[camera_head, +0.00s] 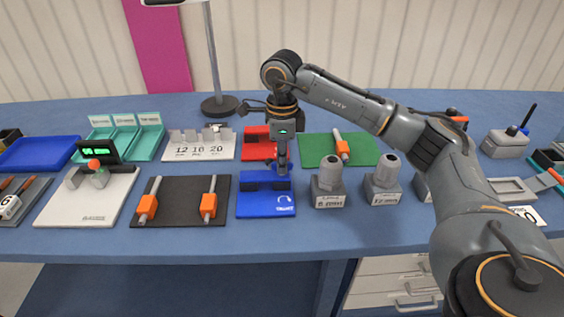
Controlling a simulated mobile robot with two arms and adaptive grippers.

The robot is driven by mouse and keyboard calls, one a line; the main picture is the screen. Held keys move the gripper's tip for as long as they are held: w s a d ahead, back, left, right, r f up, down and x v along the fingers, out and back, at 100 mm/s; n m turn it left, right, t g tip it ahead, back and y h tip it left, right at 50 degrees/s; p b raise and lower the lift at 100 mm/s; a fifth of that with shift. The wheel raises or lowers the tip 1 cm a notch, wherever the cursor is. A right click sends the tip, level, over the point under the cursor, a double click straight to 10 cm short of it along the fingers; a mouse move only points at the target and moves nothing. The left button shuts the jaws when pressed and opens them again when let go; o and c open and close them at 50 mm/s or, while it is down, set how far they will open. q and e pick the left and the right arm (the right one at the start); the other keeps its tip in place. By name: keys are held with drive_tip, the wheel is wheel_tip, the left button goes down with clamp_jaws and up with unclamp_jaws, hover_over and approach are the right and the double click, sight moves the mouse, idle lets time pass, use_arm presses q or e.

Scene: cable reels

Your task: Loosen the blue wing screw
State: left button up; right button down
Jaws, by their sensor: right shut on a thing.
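A blue fixture (264,209) with a white curved arrow on its front plate stands near the front of the bench. My right gripper (281,167) points down over the right part of this fixture. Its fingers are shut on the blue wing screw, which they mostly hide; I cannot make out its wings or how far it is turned. My left gripper is not in view.
A red fixture (256,149) stands just behind. A black mat (180,208) with two orange-clamped rods lies left, and grey blocks marked 8 mm (328,189) and 12 mm (382,187) stand right. A green mat (317,150) lies behind them. A lamp base (219,106) stands at the back.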

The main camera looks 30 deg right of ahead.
drive_tip(key=shift+n, duration=0.3)
drive_tip(key=c, duration=1.5)
unclamp_jaws()
wheel_tip(320, 180, up, 12)
